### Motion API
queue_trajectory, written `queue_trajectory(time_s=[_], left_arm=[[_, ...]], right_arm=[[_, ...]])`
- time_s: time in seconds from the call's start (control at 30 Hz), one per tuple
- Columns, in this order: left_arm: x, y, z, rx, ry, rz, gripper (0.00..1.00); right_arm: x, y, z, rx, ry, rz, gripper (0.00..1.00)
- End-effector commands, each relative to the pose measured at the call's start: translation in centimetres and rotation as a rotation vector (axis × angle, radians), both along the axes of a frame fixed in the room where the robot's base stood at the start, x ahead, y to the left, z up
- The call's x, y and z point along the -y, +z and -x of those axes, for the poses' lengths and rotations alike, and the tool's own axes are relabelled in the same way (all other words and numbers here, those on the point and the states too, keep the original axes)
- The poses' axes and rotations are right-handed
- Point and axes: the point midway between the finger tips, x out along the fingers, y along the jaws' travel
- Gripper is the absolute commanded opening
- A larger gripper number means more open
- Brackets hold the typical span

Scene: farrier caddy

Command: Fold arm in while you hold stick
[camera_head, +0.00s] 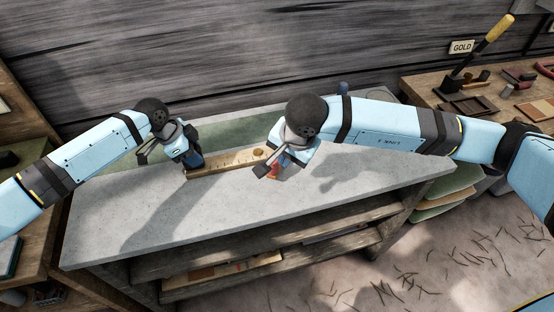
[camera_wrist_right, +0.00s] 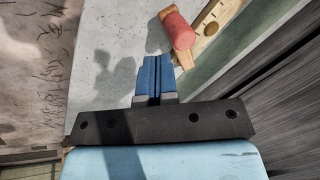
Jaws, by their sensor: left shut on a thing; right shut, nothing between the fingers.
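The stick, a pale wooden bar (camera_head: 228,163) with holes or dark spots, lies along the grey bench top. It also shows in the right wrist view (camera_wrist_right: 222,14). My left gripper (camera_head: 194,163) is shut on its left end; the fingers partly hide that end. My right gripper (camera_head: 282,162) is near the bar's right end, with its blue fingers shut and empty in the right wrist view (camera_wrist_right: 154,78).
The grey bench top (camera_head: 130,215) is mostly clear in front. Shelves beneath it hold wooden pieces (camera_head: 230,268). A wooden side table (camera_head: 425,90) at the right carries trays, tools and a GOLD sign (camera_head: 461,46). A plank wall (camera_head: 230,50) stands behind.

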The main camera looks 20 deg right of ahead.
Motion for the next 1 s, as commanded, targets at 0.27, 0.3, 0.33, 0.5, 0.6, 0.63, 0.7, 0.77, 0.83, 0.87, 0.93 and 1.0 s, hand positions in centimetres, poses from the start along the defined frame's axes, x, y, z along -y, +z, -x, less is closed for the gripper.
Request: queue_trajectory(time_s=[0.27,0.3,0.33,0.5,0.6,0.63,0.7,0.77,0.83,0.87,0.93,1.0], left_arm=[[-0.1,-0.3,0.1,-0.003,0.001,-0.003,0.0],[-0.1,-0.3,0.1,-0.004,0.001,-0.002,0.0],[-0.1,-0.3,0.1,-0.004,0.001,-0.002,0.0],[-0.1,-0.3,0.1,-0.004,0.001,-0.002,0.0],[-0.1,-0.3,0.1,-0.004,0.001,-0.002,0.0],[-0.1,-0.3,0.1,-0.004,0.001,-0.002,0.0],[0.0,-0.3,0.1,-0.004,0.001,-0.002,0.0],[0.0,-0.3,0.1,-0.004,0.001,-0.002,0.0],[0.0,-0.3,0.1,-0.003,0.0,-0.002,0.0],[0.0,-0.3,0.1,-0.003,0.0,-0.002,0.0],[0.0,-0.3,0.1,-0.003,0.0,-0.002,0.0],[0.0,-0.3,0.1,-0.003,0.0,-0.002,0.0]], right_arm=[[0.0,-4.0,0.0,-0.003,0.001,-0.001,0.0],[0.0,-4.4,0.0,-0.002,0.001,-0.002,0.0],[0.0,-4.6,0.0,-0.001,0.001,-0.001,0.0],[0.0,-5.6,0.0,-0.001,0.001,-0.002,0.0],[-0.1,-5.8,0.0,0.0,0.001,-0.003,0.0],[-0.1,-5.9,0.0,0.0,0.001,-0.003,0.0],[0.0,-5.9,0.0,0.0,0.001,-0.003,0.0],[0.0,-5.9,0.0,0.0,0.002,-0.002,0.0],[0.0,-5.9,0.0,-0.001,0.002,-0.002,0.0],[0.0,-5.9,0.0,-0.001,0.001,-0.002,0.0],[0.0,-5.9,0.0,-0.001,0.001,-0.002,0.0],[0.0,-5.9,0.0,-0.001,0.001,-0.002,0.0]])
